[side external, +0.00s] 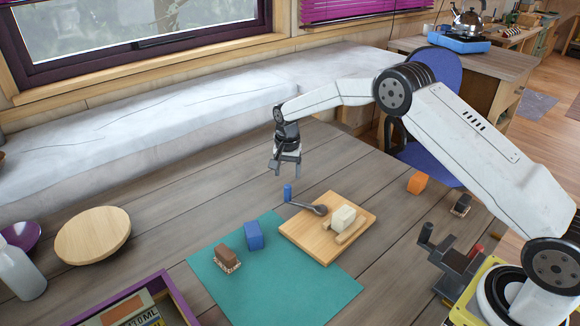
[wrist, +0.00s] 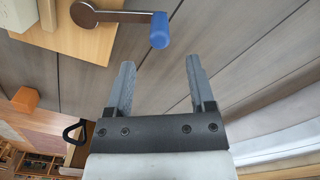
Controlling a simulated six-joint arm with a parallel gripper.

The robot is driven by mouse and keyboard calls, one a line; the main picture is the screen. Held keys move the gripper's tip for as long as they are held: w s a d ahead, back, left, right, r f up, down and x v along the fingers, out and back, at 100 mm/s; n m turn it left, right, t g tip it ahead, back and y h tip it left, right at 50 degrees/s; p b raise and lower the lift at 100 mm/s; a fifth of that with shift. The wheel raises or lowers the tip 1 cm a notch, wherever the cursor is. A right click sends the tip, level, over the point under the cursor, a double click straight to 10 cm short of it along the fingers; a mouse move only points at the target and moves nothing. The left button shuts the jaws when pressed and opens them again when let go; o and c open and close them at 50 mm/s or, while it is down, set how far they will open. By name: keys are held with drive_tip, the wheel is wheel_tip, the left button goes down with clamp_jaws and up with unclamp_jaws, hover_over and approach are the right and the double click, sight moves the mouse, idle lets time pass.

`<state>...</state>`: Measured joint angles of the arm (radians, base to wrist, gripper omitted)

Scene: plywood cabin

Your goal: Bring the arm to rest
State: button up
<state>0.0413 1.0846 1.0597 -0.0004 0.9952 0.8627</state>
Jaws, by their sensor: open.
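My gripper (side external: 286,169) is open and empty. It hangs above the far part of the grey plank table (side external: 165,192), pointing down, with the arm stretched out from the right. In the wrist view the two fingers of my gripper (wrist: 160,80) stand apart with only table planks between them. A spoon-like tool with a blue-tipped handle (side external: 288,192) lies near the fingers, partly over the wooden board (side external: 318,247). Its blue tip (wrist: 160,30) shows just beyond the fingers in the wrist view, apart from them.
A white block (side external: 343,217) sits on the board. A teal mat (side external: 275,292) bears a blue block (side external: 253,236) and a brown block (side external: 227,256). A round wooden plate (side external: 92,235) and a bottle (side external: 20,272) stand left. An orange block (side external: 417,183) lies right.

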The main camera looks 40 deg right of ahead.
drive_tip(key=shift+r, duration=0.25)
drive_tip(key=shift+s+a+r, duration=0.1)
drive_tip(key=shift+s+r, duration=0.25)
drive_tip(key=s+r+n+t, duration=0.1)
drive_tip(key=s+r+n, duration=0.1)
drive_tip(key=s, duration=0.8)
drive_tip(key=s+a+r+n, duration=0.1)
drive_tip(key=s+r+n, duration=0.2)
drive_tip(key=s, duration=0.7)
drive_tip(key=s+a+r+n+t, duration=0.1)
drive_tip(key=s+n, duration=0.4)
drive_tip(key=s, duration=0.6)
drive_tip(key=shift+a+r+t, duration=0.15)
drive_tip(key=shift+r+t, duration=0.15)
drive_tip(key=shift+r, duration=0.55)
